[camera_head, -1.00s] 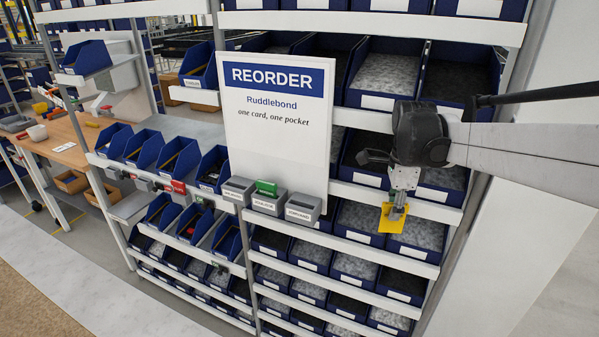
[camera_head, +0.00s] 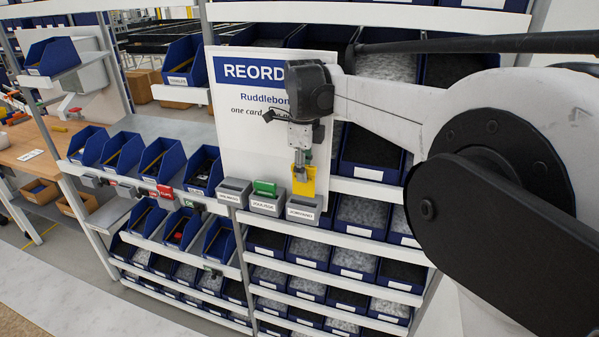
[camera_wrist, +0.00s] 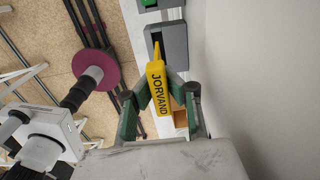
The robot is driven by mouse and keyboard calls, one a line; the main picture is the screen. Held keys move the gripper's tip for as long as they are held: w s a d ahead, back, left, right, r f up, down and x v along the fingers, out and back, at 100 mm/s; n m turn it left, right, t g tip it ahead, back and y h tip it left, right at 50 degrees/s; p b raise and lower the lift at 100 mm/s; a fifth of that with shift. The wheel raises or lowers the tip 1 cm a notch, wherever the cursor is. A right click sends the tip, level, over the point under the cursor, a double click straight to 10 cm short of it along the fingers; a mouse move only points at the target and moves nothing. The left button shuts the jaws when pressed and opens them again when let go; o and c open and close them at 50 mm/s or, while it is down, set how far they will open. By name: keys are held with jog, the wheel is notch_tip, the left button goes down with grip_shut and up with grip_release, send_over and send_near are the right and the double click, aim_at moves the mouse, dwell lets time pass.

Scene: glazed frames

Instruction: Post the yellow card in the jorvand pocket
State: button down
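The yellow card (camera_head: 304,182) is held upright in my gripper (camera_head: 302,164). It reads JORVAND in the wrist view (camera_wrist: 158,88), where the green fingers of my gripper (camera_wrist: 161,100) stand on both sides of it. The grey pocket at the right end of the row (camera_head: 303,209), its label small but seemingly JORVAND, is just below the card. In the wrist view the card's far end overlaps the dark slot of this pocket (camera_wrist: 177,45). I cannot tell whether the card's edge is inside the slot or just above it.
A middle grey pocket (camera_head: 266,206) holds a green card (camera_head: 264,187). A left grey pocket (camera_head: 233,192) shows no card. The white REORDER sign (camera_head: 230,120) stands close behind the pockets and my gripper. Blue bins (camera_head: 204,172) fill the rack around.

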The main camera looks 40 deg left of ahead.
aim_at(303, 192)
jog(key=shift+f, duration=0.2)
jog(key=shift+f+b, duration=1.4)
jog(key=shift+f, duration=0.45)
jog(key=shift+f, duration=0.1)
jog(key=shift+f+b, duration=0.65)
jog(key=shift+f, duration=0.35)
jog(key=c, duration=1.8)
grip_release()
jog(key=shift+c, duration=0.2)
jog(key=shift+r, duration=0.15)
notch_tip(303, 192, up, 12)
jog(key=shift+f, duration=0.1)
